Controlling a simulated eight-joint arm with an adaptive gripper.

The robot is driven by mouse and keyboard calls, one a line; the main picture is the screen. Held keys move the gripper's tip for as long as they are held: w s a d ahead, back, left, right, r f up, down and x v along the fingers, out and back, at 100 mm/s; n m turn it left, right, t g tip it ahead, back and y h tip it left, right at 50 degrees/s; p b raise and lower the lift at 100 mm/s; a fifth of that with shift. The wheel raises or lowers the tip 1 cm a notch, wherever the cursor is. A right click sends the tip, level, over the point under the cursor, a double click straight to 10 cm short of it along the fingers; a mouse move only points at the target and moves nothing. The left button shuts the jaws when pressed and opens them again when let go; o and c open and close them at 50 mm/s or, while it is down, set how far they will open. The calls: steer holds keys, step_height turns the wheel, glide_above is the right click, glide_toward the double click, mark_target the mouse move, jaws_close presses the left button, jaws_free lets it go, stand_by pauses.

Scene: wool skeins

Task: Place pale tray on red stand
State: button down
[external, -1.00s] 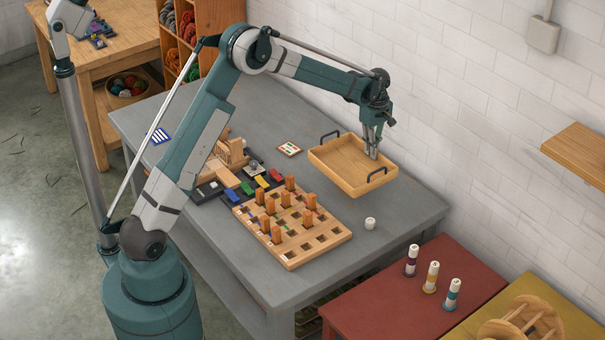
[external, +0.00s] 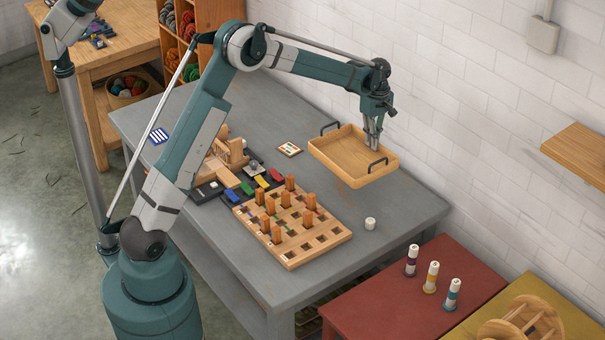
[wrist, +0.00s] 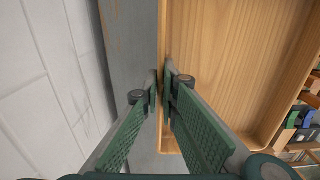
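The pale wooden tray (external: 331,167), with two dark handles, is empty and hangs a little above the far right part of the grey table. My gripper (external: 374,145) is shut on its wall on the side near the brick wall. In the wrist view my fingers (wrist: 160,92) stand on both sides of the tray's wall, and the tray's bare floor (wrist: 235,60) lies to the right. The red stand (external: 385,308) is a low red-topped table at the lower right, apart from the tray.
Several spools (external: 431,277) stand along the red stand's back part; its front is clear. A white spool (external: 370,223) and a pegboard (external: 292,252) sit on the grey table (external: 235,285). A yellow-topped table (external: 570,315) adjoins the stand. The white brick wall (external: 450,120) is close behind.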

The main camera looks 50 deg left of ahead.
steer(key=s+d, duration=0.1)
steer(key=d, duration=0.3)
steer(key=s+d, duration=0.1)
steer(key=d, duration=0.4)
steer(key=s+d+r, duration=0.1)
steer(key=d, duration=0.3)
steer(key=shift+d+r, duration=0.1)
steer(key=shift+d, duration=0.3)
steer(key=s+d, duration=0.3)
steer(key=d, duration=0.4)
steer(key=s+d, duration=0.3)
steer(key=d, duration=0.5)
glide_above(406, 303)
step_height(406, 303, down, 13)
steer(key=shift+b, duration=0.35)
steer(key=shift+f+b, duration=0.45)
steer(key=shift+f, duration=2.65)
steer(key=shift+f, duration=1.85)
